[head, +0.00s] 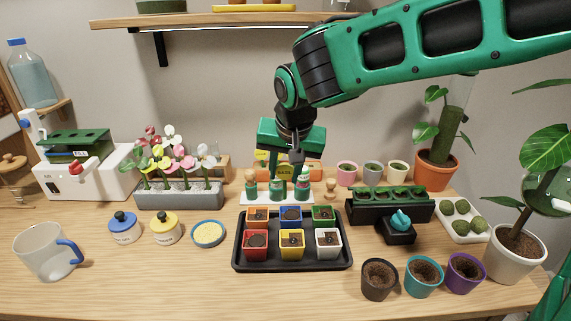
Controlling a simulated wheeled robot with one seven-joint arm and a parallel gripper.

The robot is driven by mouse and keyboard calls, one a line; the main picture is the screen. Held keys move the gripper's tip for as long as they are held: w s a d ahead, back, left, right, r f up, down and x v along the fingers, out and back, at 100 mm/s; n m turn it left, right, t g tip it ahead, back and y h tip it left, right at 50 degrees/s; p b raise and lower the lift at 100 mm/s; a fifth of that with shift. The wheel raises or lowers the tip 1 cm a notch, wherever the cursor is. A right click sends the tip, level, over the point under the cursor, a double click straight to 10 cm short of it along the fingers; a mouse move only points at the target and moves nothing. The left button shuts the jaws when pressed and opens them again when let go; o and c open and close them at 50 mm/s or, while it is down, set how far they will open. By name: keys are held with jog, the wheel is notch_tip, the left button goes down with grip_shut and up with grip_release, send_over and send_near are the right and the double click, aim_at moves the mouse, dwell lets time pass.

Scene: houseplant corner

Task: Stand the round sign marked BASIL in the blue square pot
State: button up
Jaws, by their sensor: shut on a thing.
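My gripper (288,168) hangs above the back of the table, behind the black tray, pointing down. It is shut on a small yellow-orange sign (284,170) that appears to carry the word BASIL; my fingers and the clutter behind partly hide its outline. The blue square pot (291,217) stands in the middle of the back row of the black tray (292,267), between an orange pot and a green pot. It holds dark soil. My gripper and the sign are above and behind it, apart from it.
Red, yellow and white square pots fill the tray's front row. A white stand (248,200) with several small items is just behind the tray. A grey flower planter (180,197) is left, a dark green planter (389,207) right.

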aim_at(285, 191)
jog(key=shift+f, duration=1.25)
jog(key=shift+s+a, duration=0.1)
jog(key=shift+s, duration=0.05)
jog(key=shift+f, duration=1.9)
dwell(0.5)
jog(key=o, duration=1.5)
jog(key=shift+c, duration=0.2)
jog(key=shift+r, duration=0.1)
jog(key=shift+r, duration=3.45)
